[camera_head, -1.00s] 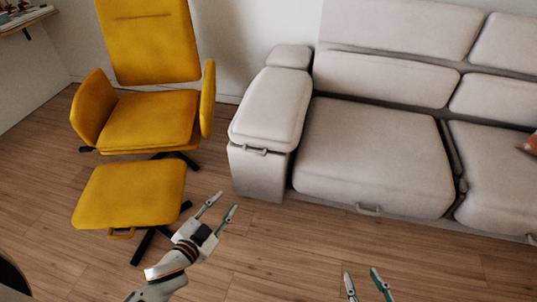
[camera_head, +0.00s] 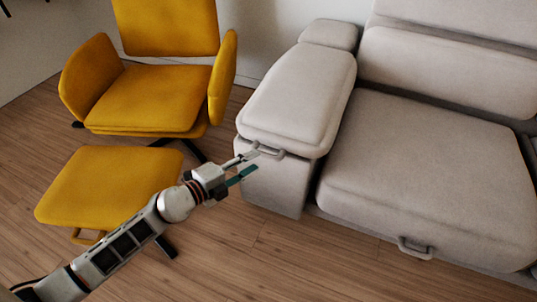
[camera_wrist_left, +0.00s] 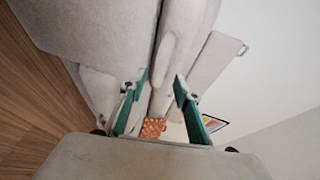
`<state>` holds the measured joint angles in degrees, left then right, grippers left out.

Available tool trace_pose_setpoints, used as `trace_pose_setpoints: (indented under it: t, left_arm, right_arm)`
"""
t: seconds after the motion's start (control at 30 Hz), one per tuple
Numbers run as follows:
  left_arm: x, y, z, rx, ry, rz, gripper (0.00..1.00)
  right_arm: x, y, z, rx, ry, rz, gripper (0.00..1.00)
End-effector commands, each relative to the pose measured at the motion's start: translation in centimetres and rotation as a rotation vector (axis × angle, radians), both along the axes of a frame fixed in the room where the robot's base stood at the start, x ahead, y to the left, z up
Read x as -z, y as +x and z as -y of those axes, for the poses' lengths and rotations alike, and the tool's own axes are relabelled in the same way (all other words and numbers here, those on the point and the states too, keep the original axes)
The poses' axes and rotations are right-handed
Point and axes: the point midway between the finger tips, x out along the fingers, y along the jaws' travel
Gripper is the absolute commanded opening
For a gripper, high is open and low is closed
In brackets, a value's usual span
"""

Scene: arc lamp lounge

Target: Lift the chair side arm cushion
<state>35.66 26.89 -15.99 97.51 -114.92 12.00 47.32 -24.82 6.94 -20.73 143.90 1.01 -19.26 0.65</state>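The chair side arm cushion (camera_head: 300,95) is a pale grey padded block on the sofa's left arm, beside the yellow chair. It lies flat on the arm base (camera_head: 275,187). A small loop handle (camera_head: 268,152) sticks out at its front edge. My left gripper (camera_head: 253,163) is open, with its fingertips at the left end of this handle. One fingertip overlaps the handle in the head view; I cannot tell whether they touch. In the left wrist view the two green fingers (camera_wrist_left: 160,85) are spread apart with nothing clearly between them. My right gripper is out of view.
A yellow chair (camera_head: 150,95) and yellow footstool (camera_head: 110,185) stand left of the sofa arm. The sofa seat (camera_head: 425,170), with its own front handle (camera_head: 415,248), is to the right. Wooden floor in front is clear. An orange patterned cushion (camera_wrist_left: 152,128) shows in the wrist view.

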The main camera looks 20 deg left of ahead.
Motion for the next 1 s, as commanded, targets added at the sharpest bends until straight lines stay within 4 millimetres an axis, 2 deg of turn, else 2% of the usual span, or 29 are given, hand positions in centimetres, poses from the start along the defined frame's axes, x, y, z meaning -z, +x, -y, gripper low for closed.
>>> trace_pose_setpoints:
  t: [0.2,0.4,0.8,0.83,0.93,1.0]
  left_arm:
    - [1.0,2.9,1.5,0.0,-0.002,-0.003,0.32]
    - [1.3,4.7,2.3,0.001,-0.001,-0.004,0.32]
    - [1.1,5.5,2.7,0.0,-0.001,0.0,0.32]
    - [1.1,5.5,2.6,0.0,-0.001,0.0,0.29]
    - [1.1,5.5,2.6,0.0,-0.001,0.0,0.03]
    - [1.1,5.5,2.6,0.0,-0.002,0.0,0.0]
  right_arm:
    - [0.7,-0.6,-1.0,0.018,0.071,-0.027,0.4]
    - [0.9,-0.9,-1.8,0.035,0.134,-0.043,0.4]
    - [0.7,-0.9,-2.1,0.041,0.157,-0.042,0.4]
    - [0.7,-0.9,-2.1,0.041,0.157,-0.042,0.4]
    - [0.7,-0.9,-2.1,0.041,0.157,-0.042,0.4]
    - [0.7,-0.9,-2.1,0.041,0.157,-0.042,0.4]
